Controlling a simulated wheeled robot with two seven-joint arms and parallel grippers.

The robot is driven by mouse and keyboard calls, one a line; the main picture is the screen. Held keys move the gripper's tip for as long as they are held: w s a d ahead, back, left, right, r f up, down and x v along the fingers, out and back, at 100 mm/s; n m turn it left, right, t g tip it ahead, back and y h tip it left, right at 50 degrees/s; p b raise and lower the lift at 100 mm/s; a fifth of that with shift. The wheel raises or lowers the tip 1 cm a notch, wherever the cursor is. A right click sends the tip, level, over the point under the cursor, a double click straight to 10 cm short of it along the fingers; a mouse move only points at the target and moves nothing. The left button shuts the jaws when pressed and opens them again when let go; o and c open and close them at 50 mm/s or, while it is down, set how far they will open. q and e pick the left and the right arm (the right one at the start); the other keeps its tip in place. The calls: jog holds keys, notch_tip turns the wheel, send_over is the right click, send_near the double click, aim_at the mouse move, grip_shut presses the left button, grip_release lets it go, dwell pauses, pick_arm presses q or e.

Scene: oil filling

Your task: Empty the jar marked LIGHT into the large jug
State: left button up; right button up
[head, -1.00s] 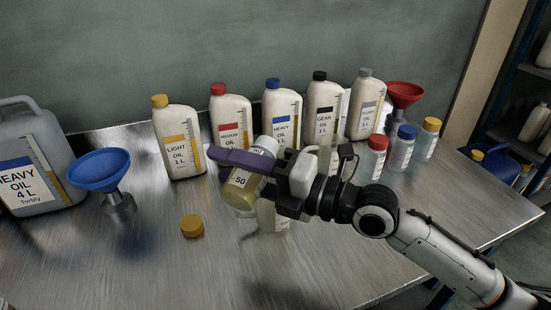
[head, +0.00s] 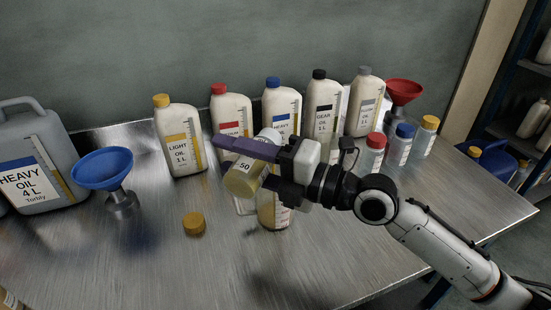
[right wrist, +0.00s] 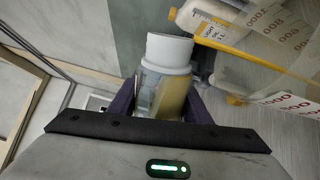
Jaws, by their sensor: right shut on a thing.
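My right gripper (head: 262,165) is shut on a jar (head: 243,178) with a white upper part, a label reading "50" and yellowish contents. The jar is tilted far over, its base toward the lower left; it also shows in the right wrist view (right wrist: 163,90) between the fingers. The word LIGHT on it is not legible. A vessel with yellowish colour (head: 272,212) stands on the table below the gripper, its top hidden by gripper and jar; I cannot tell whether it is the large jug. No oil stream is visible. My left gripper is not in view.
A blue funnel (head: 103,168) and grey heavy oil canister (head: 38,155) stand left. Several oil bottles, including light oil (head: 180,145), line the back. Capped jars (head: 400,147) and a red funnel (head: 403,92) stand right.

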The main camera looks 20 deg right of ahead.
jog(key=shift+f, duration=0.3)
jog(key=shift+f+m+b, duration=0.2)
jog(key=shift+m+b, duration=0.1)
jog(key=shift+b, duration=0.1)
jog(key=shift+d+f+m+b, duration=0.1)
jog(key=shift+f+m+b, duration=0.35)
jog(key=shift+f+m, duration=0.05)
jog(key=shift+w+r+m, duration=0.15)
jog(key=shift+r+m, duration=0.15)
jog(key=shift+m, duration=0.1)
dwell(0.4)
jog(key=shift+w+d+r+m+p, duration=0.2)
jog(key=shift+r+m+p, duration=0.2)
jog(key=shift+m, duration=0.4)
jog(key=shift+w+d+r+m+p, duration=0.15)
jog(key=shift+r+m+p, duration=0.25)
jog(key=shift+m, duration=0.4)
dwell(0.9)
